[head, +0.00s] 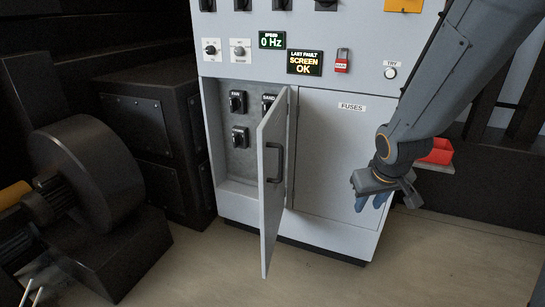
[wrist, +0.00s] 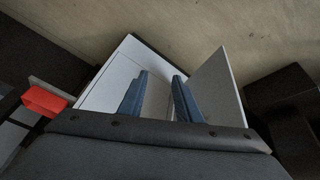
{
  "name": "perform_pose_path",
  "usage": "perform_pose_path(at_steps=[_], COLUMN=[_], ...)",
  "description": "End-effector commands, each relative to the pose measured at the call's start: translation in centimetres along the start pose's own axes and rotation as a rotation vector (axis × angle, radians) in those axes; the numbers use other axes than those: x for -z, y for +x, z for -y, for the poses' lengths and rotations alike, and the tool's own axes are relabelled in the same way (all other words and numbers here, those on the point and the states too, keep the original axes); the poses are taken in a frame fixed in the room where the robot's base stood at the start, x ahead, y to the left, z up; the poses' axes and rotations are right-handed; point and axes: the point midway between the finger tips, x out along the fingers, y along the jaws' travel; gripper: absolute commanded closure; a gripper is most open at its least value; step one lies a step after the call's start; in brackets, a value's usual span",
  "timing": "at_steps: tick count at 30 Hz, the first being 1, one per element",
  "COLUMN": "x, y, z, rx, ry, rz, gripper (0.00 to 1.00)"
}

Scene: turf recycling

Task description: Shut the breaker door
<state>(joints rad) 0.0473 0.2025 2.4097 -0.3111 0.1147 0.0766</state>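The breaker door (head: 269,186) is a grey panel standing open in the head view, swung out from the cabinet with its hinge edge on the right. A black handle (head: 275,163) is on its face. Behind it the breaker compartment (head: 238,160) shows several black switches, partly hidden by the door. My gripper (head: 372,201) is in front of the fuses panel, to the right of the door and apart from it. In the wrist view the two blue fingers (wrist: 158,100) are spread with nothing between them, and the open door (wrist: 216,88) stands to their right.
The closed fuses panel (head: 335,150) is right of the compartment. A red bin (head: 438,152) is behind my arm at the right. A large dark blower (head: 85,175) stands at the left. The floor (head: 330,280) in front is clear.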

Motion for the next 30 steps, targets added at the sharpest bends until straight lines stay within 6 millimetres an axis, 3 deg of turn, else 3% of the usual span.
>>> perform_pose_path(at_steps=[1,3,6,9,12,15,19,24,30], x=[3.3,7.7,13.2,17.2,19.5,19.9,18.7,16.9,16.7], y=[1.4,2.9,4.4,5.1,5.1,4.4,3.0,1.4,0.9], z=[-0.5,-0.5,0.8,3.2,6.2,9.0,11.6,12.8,14.0], rx=[0.005,0.029,0.102,0.216,0.368,0.544,0.763,0.95,1.01], ry=[-0.049,-0.121,-0.221,-0.314,-0.394,-0.453,-0.497,-0.515,-0.52], rz=[-0.09,-0.229,-0.42,-0.599,-0.761,-0.896,-1.017,-1.095,-1.116], gripper=[0.69,0.69,0.69,0.69,0.69,0.69,0.69,0.69,0.69])
